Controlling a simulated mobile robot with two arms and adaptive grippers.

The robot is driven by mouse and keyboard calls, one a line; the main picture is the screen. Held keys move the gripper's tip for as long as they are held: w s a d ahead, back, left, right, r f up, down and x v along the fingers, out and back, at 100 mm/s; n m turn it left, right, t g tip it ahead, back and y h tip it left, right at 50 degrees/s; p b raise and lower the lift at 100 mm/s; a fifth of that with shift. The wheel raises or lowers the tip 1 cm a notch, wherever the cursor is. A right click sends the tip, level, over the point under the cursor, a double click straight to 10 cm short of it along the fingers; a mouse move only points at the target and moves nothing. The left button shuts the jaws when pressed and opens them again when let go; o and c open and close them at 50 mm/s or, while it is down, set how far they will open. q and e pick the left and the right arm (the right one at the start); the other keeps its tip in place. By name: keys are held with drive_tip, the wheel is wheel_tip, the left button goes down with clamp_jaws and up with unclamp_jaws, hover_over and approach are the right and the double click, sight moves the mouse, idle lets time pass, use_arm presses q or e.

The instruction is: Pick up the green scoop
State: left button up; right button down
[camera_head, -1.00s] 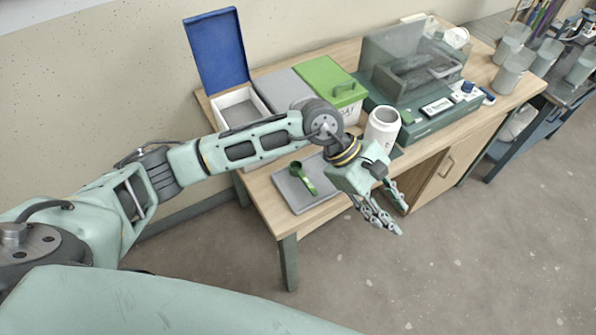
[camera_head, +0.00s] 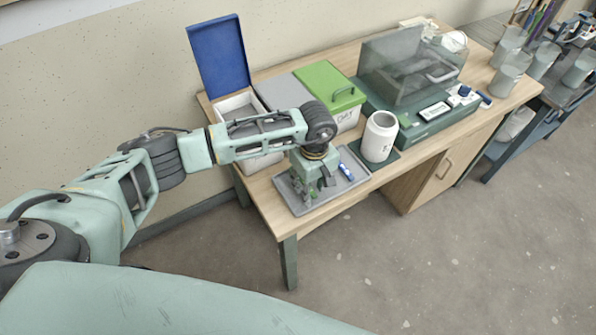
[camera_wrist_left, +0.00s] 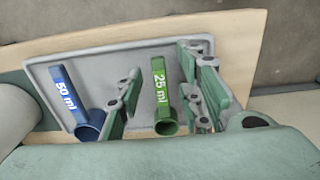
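The green scoop (camera_wrist_left: 160,92), marked 25 ml, lies in the grey tray (camera_head: 338,193) and shows in the left wrist view with its cup toward the palm. My left gripper (camera_head: 304,192) points down over the left part of the tray. In the left wrist view it is open, with one finger on each side of the green scoop and a gap to each finger. In the head view the gripper and arm hide the green scoop. A blue scoop (camera_wrist_left: 66,98), marked 50 ml, lies beside it, outside the fingers. My right gripper is not in view.
A white jar (camera_head: 379,137) stands on a dark mat right of the tray. Behind are a green-lidded bin (camera_head: 330,84), a grey-lidded bin (camera_head: 282,92) and an open bin with a blue lid (camera_head: 218,52). A green machine with a clear cover (camera_head: 410,68) stands farther right.

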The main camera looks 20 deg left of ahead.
use_arm(q)
drive_tip(key=shift+f, duration=0.25)
clamp_jaws()
idle(0.3)
drive_tip(key=shift+r, duration=0.1)
